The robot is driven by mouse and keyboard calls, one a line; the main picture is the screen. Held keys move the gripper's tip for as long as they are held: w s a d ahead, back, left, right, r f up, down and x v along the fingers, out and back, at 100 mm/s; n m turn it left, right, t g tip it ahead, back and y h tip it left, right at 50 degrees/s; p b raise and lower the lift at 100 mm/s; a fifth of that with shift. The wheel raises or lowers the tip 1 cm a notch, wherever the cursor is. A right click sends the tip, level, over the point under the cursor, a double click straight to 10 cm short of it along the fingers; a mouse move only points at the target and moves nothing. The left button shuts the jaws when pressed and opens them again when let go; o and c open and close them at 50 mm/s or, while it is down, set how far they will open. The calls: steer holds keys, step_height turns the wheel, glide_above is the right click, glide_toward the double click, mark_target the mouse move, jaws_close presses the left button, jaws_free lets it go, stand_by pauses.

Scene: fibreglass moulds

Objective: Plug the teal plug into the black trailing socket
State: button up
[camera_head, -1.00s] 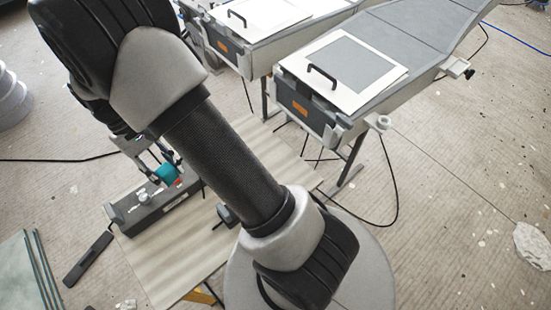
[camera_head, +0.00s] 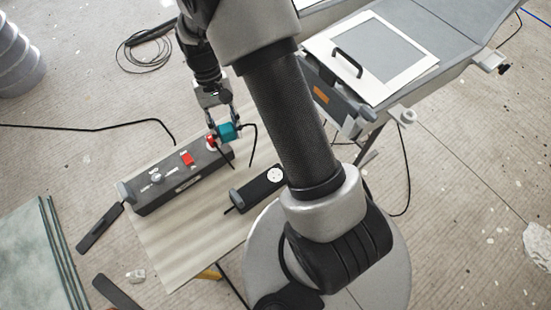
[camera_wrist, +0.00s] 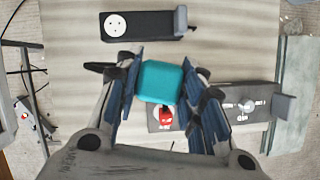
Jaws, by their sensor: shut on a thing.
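The teal plug (camera_head: 228,132) is held between the fingers of my gripper (camera_head: 224,130), above the right end of the grey control box. In the wrist view the teal plug (camera_wrist: 160,82) sits between the two blue-padded fingers of my gripper (camera_wrist: 160,72). A black cord hangs from near the plug. The black trailing socket (camera_head: 250,192) lies on the work board, in front and to the right of the plug. Its round white face (camera_head: 274,175) points up and looks empty. In the wrist view the socket (camera_wrist: 155,25) lies beyond the fingers, apart from the plug. The plug's pins are hidden.
The grey control box (camera_head: 160,187), with a red switch (camera_head: 187,159) and white knob, stands along the board's back. The striped board (camera_head: 185,235) is clear in front of it. A grey mould table (camera_head: 440,50) stands at right. Dark strips lie by the board's left edge.

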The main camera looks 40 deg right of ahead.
steer(key=s+d+f+m+t+y+p, duration=0.1)
steer(key=s+d+f+m+t, duration=0.1)
steer(key=s+d+f+m, duration=0.2)
steer(key=s+d+f+m+t+y+p, duration=0.1)
steer(key=s+d+f+m, duration=0.3)
steer(key=m, duration=0.7)
step_height(320, 180, down, 4)
steer(key=s+t+y, duration=0.1)
steer(key=s, duration=0.1)
steer(key=shift+s+d+f, duration=0.25)
steer(key=shift+s+d, duration=0.1)
steer(key=shift+d, duration=0.05)
steer(key=shift+f+y, duration=0.1)
steer(key=shift+y, duration=0.2)
steer(key=shift+f+b, duration=2.35)
steer(key=shift+f, duration=0.45)
steer(key=shift+f+b, duration=0.65)
steer(key=shift+b, duration=0.25)
steer(key=o, duration=1.1)
steer(key=shift+r, duration=0.1)
